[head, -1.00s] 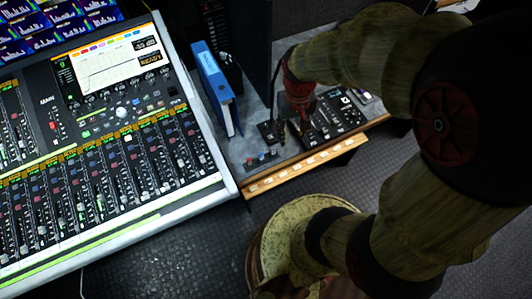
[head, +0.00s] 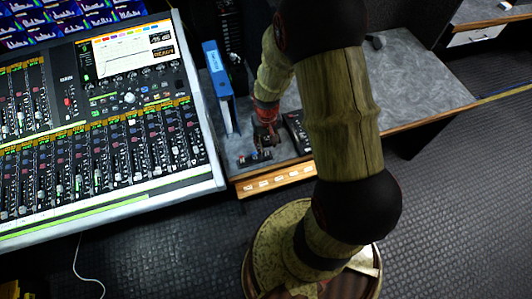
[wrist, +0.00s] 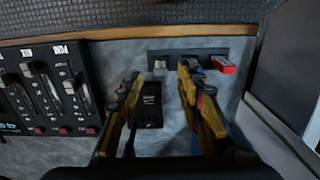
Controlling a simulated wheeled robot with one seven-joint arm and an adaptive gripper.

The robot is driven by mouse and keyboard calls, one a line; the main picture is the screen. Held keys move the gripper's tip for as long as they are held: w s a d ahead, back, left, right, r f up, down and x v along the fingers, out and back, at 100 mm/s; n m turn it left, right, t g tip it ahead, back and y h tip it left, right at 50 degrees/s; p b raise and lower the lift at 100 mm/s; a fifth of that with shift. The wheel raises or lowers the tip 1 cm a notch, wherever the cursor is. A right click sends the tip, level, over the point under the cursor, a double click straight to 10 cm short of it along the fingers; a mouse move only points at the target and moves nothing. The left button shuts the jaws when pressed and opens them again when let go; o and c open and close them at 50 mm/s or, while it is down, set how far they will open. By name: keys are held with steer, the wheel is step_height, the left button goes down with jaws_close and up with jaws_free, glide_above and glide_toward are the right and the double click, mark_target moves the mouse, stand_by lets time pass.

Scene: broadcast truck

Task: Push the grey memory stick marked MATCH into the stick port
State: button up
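A small light grey stick (wrist: 160,64) sits at the left end of a dark holder (wrist: 204,54) in the wrist view; I cannot read any marking on it. A flat black box with small white print (wrist: 150,104), which looks like the stick port, lies on the desk. My gripper (wrist: 160,72) is open, and its two yellow-and-black fingers stand apart with the black box showing between and below them. Nothing is held. In the head view, my gripper (head: 266,134) points down over the desk behind the holder and hides most of the black box.
A red stick (wrist: 223,65) and a blue one (wrist: 195,64), partly hidden by my right finger, share the holder. A fader panel (wrist: 45,88) lies left in the wrist view. A blue binder (head: 217,84) and the mixing console (head: 100,130) stand left in the head view.

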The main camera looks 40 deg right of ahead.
mark_target(266, 150)
step_height(266, 150, down, 5)
steer(key=shift+a+r+b, duration=0.1)
steer(key=shift+b, duration=0.85)
steer(key=shift+c, duration=0.6)
steer(key=c, duration=0.7)
steer(key=shift+c, duration=0.2)
